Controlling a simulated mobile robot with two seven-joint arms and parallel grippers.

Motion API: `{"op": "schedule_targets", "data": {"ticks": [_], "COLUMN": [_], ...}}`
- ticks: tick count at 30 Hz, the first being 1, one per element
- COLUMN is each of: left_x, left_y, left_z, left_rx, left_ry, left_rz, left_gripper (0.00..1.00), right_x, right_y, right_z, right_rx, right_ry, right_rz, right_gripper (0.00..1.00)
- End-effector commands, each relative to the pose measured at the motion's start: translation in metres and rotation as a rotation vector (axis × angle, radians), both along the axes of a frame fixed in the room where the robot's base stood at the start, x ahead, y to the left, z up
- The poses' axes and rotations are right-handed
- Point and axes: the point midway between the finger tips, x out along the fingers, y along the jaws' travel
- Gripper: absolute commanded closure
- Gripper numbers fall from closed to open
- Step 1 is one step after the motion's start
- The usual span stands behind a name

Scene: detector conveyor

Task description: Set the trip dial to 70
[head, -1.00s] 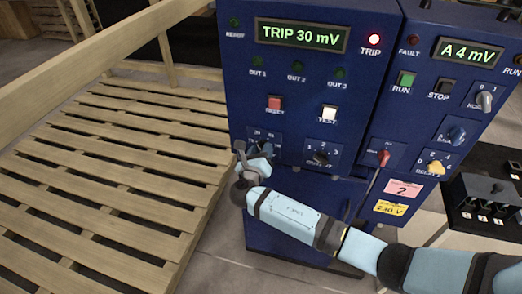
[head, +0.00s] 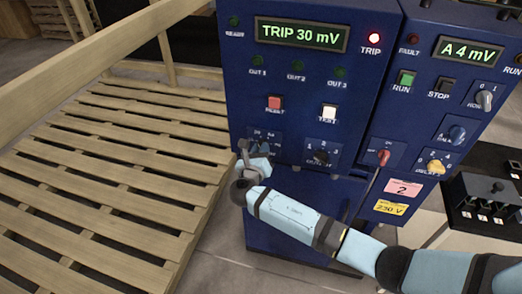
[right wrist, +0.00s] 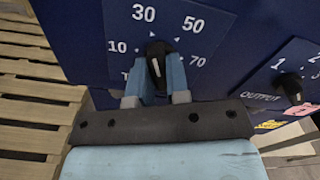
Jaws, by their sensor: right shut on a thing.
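The trip dial is a black knob (right wrist: 156,49) on a blue plate marked 10, 30, 50 and 70 in the right wrist view. My right gripper (right wrist: 160,78) is shut on this knob, with one finger on each side. A white mark shows on the knob, but I cannot tell for sure which number it points to. In the head view, my right gripper (head: 259,149) is at the lower left of the blue cabinet and hides most of the dial. The green display (head: 301,34) reads TRIP 30 mV. My left gripper is not in view.
The output dial (head: 320,157) is close on the right of the trip dial. Above are a red reset button (head: 274,103) and a white test button (head: 329,112). A wooden pallet (head: 110,170) lies left. The red TRIP lamp (head: 374,38) is lit.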

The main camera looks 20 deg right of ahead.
Motion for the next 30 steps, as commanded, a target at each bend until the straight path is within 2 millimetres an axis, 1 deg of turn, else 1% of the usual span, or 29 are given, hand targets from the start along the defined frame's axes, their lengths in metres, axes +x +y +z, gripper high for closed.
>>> {"op": "schedule_targets", "data": {"ticks": [14,23,30], "left_x": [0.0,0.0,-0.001], "left_y": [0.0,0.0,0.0], "left_z": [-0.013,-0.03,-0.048], "left_rx": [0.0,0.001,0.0], "left_ry": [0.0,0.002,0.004], "left_rz": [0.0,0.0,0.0], "left_gripper": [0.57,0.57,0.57], "right_x": [0.0,0.0,0.0], "right_y": [0.0,0.001,0.001], "right_z": [-0.002,-0.003,-0.003], "right_rx": [0.352,0.589,0.776], "right_ry": [-0.237,-0.398,-0.526], "right_rz": [-0.001,-0.002,-0.001], "right_gripper": [1.0,1.0,1.0]}}
